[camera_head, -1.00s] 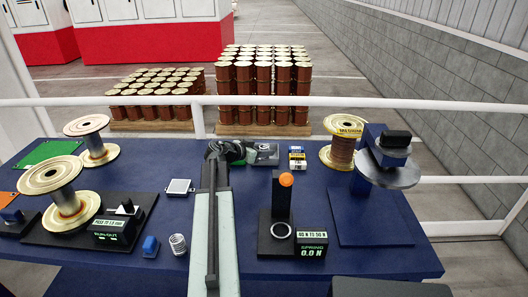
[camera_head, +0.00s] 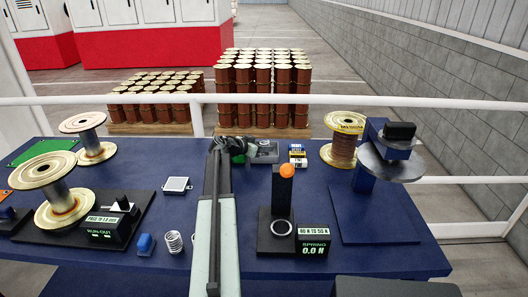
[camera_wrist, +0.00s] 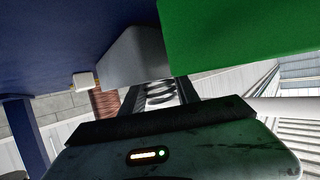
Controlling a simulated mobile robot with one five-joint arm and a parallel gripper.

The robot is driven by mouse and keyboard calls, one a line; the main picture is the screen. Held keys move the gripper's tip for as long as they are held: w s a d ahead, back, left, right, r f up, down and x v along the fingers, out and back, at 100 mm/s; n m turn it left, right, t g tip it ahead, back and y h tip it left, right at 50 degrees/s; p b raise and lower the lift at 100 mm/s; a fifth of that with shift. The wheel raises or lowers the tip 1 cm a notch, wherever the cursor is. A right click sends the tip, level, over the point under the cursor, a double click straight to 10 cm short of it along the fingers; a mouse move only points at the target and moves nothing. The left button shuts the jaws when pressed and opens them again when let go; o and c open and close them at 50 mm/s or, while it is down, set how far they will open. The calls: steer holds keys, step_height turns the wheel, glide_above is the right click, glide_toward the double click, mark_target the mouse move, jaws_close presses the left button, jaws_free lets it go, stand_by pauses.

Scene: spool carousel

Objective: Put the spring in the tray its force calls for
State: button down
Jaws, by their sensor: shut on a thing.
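My gripper (camera_head: 236,147) is at the far side of the table. In the wrist view its fingers (camera_wrist: 160,95) are shut on a dark coiled spring (camera_wrist: 160,92). The head view does not show this spring clearly. A green tray (camera_head: 238,159) is partly hidden by my gripper; a large green surface (camera_wrist: 245,35) fills the wrist view's upper right. A grey tray (camera_head: 265,153) stands right of it, and a grey block-like side (camera_wrist: 135,58) shows in the wrist view. The spring tester (camera_head: 282,226) is empty, its display (camera_head: 314,244) reading 0.0 N.
A pale coil spring (camera_head: 174,242) and a blue block (camera_head: 146,243) stand at the front left. Spools (camera_head: 55,190) and a run-out gauge (camera_head: 105,228) are on the left. A copper spool (camera_head: 344,148) and a blue stand (camera_head: 375,190) are on the right.

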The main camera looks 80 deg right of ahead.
steer(key=shift+f, duration=0.1)
steer(key=c, duration=0.9)
jaws_free()
steer(key=shift+w+a+r, duration=0.15)
steer(key=shift+r, duration=0.3)
steer(key=p+v, duration=0.4)
steer(key=v, duration=0.6)
steer(key=shift+w+a+r+p, duration=0.1)
steer(key=shift+w+a+p, duration=0.1)
steer(key=shift+a+p, duration=0.1)
steer(key=shift+w+a, duration=0.3)
steer(key=shift+w, duration=0.05)
